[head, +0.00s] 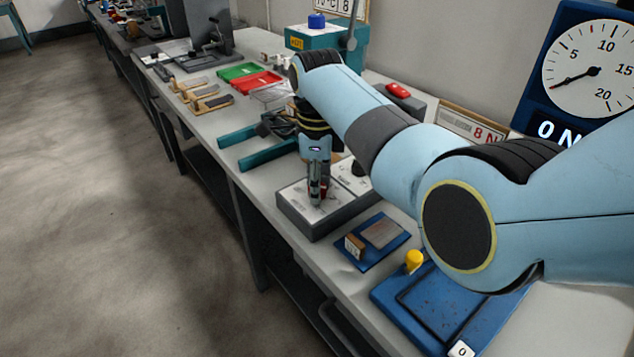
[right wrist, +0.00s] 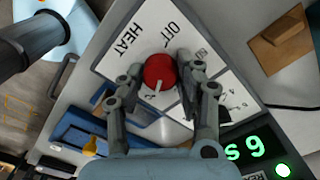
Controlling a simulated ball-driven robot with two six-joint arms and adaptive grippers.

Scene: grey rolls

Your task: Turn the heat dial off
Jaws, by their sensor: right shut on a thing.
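The heat dial (right wrist: 159,68) is a round red knob with a white pointer line, on a white plate marked HEAT and OFF. In the right wrist view the pointer line faces the bottom of the picture, away from the word OFF (right wrist: 167,33) above the knob. My right gripper (right wrist: 160,72) has a finger on each side of the knob and is shut on it. In the head view my right gripper (head: 318,196) points down at the grey control box (head: 307,220), and its fingers mostly hide the dial. My left gripper is not in view.
A blue tray with a plate (head: 385,233) and a larger blue box with a yellow knob (head: 414,260) stand nearer on the bench. Teal bars (head: 255,155), and red (head: 257,82) and green trays (head: 237,71), lie beyond. A round gauge (head: 592,70) hangs at right.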

